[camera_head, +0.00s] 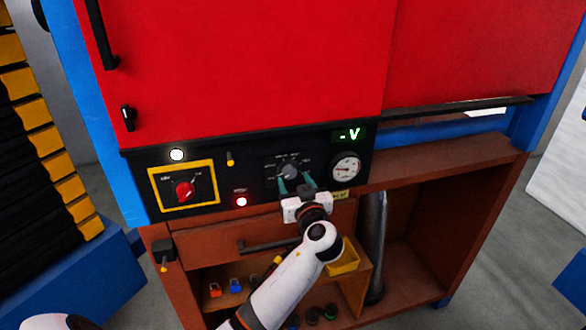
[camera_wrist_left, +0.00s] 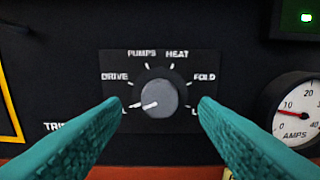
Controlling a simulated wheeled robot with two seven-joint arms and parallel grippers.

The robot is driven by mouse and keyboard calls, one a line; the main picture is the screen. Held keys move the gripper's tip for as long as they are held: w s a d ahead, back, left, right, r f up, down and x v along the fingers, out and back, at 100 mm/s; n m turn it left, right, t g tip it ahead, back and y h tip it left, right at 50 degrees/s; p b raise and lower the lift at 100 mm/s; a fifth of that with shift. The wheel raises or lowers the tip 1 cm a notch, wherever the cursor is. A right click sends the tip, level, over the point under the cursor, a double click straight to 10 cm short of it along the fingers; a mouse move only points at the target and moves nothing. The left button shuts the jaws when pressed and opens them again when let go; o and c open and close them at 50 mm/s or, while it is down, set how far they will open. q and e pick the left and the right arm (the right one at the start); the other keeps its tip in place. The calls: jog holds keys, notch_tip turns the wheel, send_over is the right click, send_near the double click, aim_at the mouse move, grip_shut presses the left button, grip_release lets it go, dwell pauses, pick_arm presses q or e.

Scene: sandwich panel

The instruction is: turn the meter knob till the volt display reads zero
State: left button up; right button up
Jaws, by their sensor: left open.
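The meter knob (camera_head: 290,171) is a grey round dial on the black panel. In the left wrist view the knob (camera_wrist_left: 159,95) has a white pointer mark aimed to the lower left, at a label partly hidden by a finger. Labels around it include DRIVE, PUMPS, HEAT and FOLD. The volt display (camera_head: 350,134) glows green and seems to read "-V".
A round AMPS gauge (camera_head: 346,168) sits right of the knob. A drawer handle (camera_head: 268,245) juts out below the panel.

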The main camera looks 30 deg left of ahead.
aim_at(290, 172)
pick_arm(q)
jog(key=shift+p+x, duration=0.35)
jog(key=shift+x, duration=0.7)
jog(key=shift+w+a, duration=0.2)
jog(key=shift+a, duration=0.1)
pick_arm(e)
jog(key=shift+a+r, duration=0.2)
jog(key=shift+r, duration=0.55)
pick_arm(q)
jog(key=shift+c, duration=0.3)
jog(key=c, duration=0.9)
